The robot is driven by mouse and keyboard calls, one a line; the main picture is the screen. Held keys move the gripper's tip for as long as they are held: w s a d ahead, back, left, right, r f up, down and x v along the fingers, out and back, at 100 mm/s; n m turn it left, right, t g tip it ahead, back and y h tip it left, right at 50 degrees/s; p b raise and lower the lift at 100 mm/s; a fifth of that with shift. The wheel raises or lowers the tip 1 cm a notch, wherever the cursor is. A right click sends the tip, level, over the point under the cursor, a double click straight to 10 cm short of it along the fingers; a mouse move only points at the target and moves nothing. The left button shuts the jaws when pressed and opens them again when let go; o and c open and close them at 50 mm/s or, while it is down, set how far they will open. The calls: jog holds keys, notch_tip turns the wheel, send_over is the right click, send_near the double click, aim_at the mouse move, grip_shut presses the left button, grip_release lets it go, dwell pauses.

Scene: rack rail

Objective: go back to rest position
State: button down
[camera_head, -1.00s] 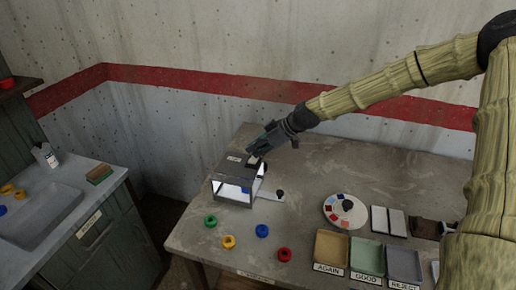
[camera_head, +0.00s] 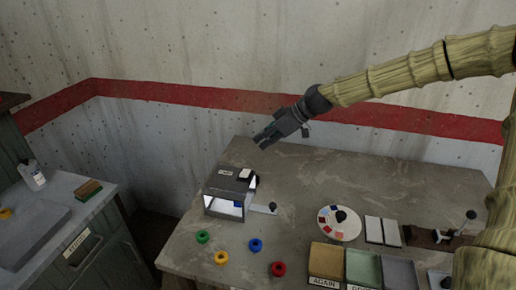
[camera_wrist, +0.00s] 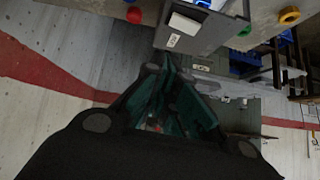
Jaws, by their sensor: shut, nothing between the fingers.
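My gripper (camera_head: 262,142) is shut and empty. It hangs in the air above the back of the table, up and to the right of the grey box. In the wrist view the gripper's greenish fingers (camera_wrist: 170,108) point away from the camera, with nothing between them. The grey box (camera_head: 222,183) has a white button on top and a lit open front. It also shows upside down at the top of the wrist view (camera_wrist: 195,32). The gripper is apart from the box.
On the table (camera_head: 300,170) are green (camera_head: 202,237), yellow (camera_head: 221,257), blue (camera_head: 255,245) and red (camera_head: 278,268) rings. A round colour dial (camera_head: 338,223), white plates (camera_head: 381,231) and labelled trays (camera_head: 327,260) stand to the right. A sink counter (camera_head: 90,205) is at left.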

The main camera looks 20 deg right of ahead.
jog(key=shift+b+v, duration=0.3)
jog(key=shift+v, duration=1.2)
